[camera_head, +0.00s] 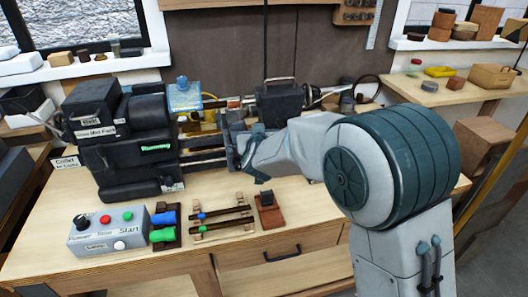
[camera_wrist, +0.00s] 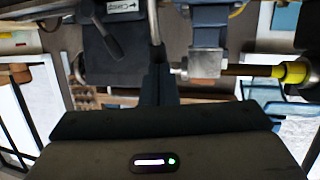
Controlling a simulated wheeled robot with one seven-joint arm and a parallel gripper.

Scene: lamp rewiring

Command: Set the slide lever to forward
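My gripper (camera_head: 250,152) is at the carriage (camera_head: 234,140) of the bench machine, in front of the black box (camera_head: 283,103) with a top handle. In the wrist view, the dark fingers (camera_wrist: 160,82) look close together, and their tips are at the lower end of a thin metal rod (camera_wrist: 154,25). I cannot tell whether they grip it. A dark lever (camera_wrist: 106,36) stands left of the rod, beside a white label with an arrow (camera_wrist: 121,5). Its text is too small to read surely. No lever is clearly marked as the slide lever, and its setting cannot be told.
A grey control box (camera_head: 108,231) with coloured buttons stands at the front left of the bench (camera_head: 290,227). Beside it are blue and green handles (camera_head: 163,226), two slim rails (camera_head: 222,221) and a brown block (camera_head: 269,212). The black headstock (camera_head: 120,140) is at left.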

